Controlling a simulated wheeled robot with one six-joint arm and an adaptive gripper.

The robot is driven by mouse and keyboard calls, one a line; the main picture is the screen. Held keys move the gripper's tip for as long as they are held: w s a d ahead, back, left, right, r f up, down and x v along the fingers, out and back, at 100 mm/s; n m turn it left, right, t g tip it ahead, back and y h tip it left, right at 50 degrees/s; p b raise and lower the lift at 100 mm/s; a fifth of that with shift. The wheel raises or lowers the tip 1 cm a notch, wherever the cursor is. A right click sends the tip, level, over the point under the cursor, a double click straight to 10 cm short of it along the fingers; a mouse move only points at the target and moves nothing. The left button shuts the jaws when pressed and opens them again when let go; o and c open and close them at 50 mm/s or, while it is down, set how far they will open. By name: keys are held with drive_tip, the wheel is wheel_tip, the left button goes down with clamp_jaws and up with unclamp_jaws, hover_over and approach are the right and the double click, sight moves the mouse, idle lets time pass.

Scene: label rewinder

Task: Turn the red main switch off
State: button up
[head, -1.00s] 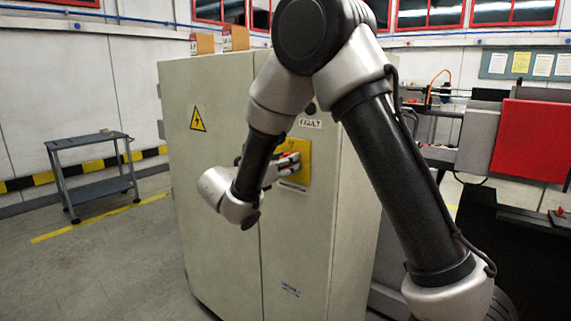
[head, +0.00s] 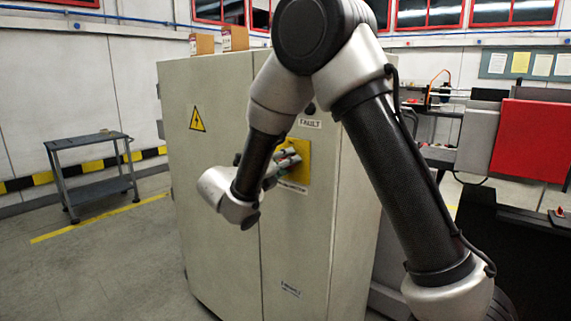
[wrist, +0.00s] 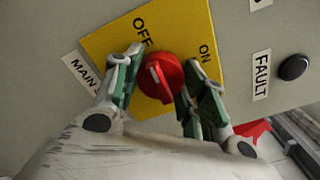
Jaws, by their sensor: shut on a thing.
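The red main switch (wrist: 160,78) is a round knob on a yellow plate (wrist: 182,25) marked OFF and ON. In the wrist view its pale pointer line points toward the OFF marking. My gripper (wrist: 160,75) is shut on the knob, one green-padded finger on each side. In the head view my gripper (head: 284,164) is at the yellow plate (head: 303,152) on the front of the grey cabinet (head: 215,160). The knob is mostly hidden there by my fingers.
A black button (wrist: 293,67) with a FAULT label (wrist: 261,76) sits beside the plate. A MAIN label (wrist: 80,70) is partly hidden by my finger. A grey cart (head: 92,170) stands at left. A red panel (head: 530,140) is at right.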

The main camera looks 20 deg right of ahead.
idle(0.4)
drive_tip(key=o, duration=1)
drive_tip(key=v, duration=1.2)
